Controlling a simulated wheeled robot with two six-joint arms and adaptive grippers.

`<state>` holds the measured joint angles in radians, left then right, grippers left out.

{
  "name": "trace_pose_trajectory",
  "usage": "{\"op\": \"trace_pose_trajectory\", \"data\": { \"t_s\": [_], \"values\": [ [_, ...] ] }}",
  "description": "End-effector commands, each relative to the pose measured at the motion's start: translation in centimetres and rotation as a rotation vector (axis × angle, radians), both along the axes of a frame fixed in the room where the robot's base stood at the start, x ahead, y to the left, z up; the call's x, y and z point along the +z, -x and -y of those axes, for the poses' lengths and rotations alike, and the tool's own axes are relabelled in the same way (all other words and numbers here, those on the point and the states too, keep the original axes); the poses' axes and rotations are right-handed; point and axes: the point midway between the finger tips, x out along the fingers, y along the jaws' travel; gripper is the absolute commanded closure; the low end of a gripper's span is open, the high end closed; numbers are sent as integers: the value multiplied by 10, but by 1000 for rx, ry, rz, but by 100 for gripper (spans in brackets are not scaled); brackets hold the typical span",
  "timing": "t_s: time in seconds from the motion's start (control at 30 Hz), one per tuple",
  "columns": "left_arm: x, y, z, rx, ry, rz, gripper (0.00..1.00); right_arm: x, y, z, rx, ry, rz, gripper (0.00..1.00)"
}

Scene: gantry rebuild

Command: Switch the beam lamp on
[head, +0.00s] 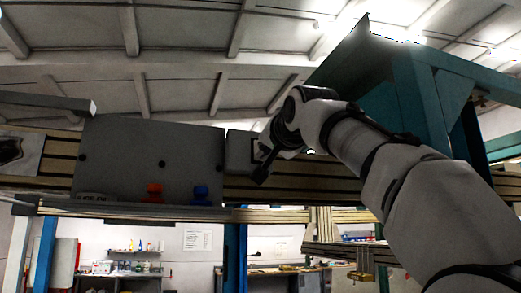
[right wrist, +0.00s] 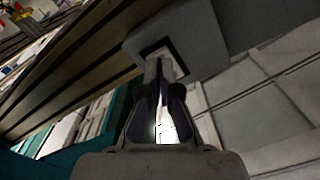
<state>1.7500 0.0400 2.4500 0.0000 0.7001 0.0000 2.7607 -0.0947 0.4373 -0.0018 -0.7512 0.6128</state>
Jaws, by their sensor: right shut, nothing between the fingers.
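A small grey box (head: 239,151) is fixed on the beam (head: 305,187), right of a larger grey panel. In the right wrist view the grey box (right wrist: 205,35) has a dark square frame with a pale piece (right wrist: 164,66) inside, probably the switch. My right gripper (head: 262,172) is at the box's right side in the head view. In the right wrist view its fingers (right wrist: 161,80) are shut and empty, with the tips over the dark frame. I cannot tell whether they touch the pale piece, which they partly hide. No lamp can be made out. My left gripper is not in view.
The large grey panel (head: 148,155) carries a red knob (head: 153,192) and a blue knob (head: 201,193) near its lower edge. A teal steel frame (head: 425,100) stands close behind my right arm. Workbenches (head: 118,275) are farther back, below the beam.

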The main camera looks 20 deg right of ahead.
Motion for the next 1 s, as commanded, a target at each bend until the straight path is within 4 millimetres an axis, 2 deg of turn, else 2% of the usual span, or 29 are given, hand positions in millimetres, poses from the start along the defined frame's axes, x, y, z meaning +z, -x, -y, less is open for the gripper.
{"op": "trace_pose_trajectory", "data": {
  "t_s": [0.47, 1.0],
  "values": [
    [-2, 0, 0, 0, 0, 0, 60, -1, 3, 0, -1, 0, 1, 100],
    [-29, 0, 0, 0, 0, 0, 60, -2, 53, 2, 0, -1, 0, 100]
  ]
}}
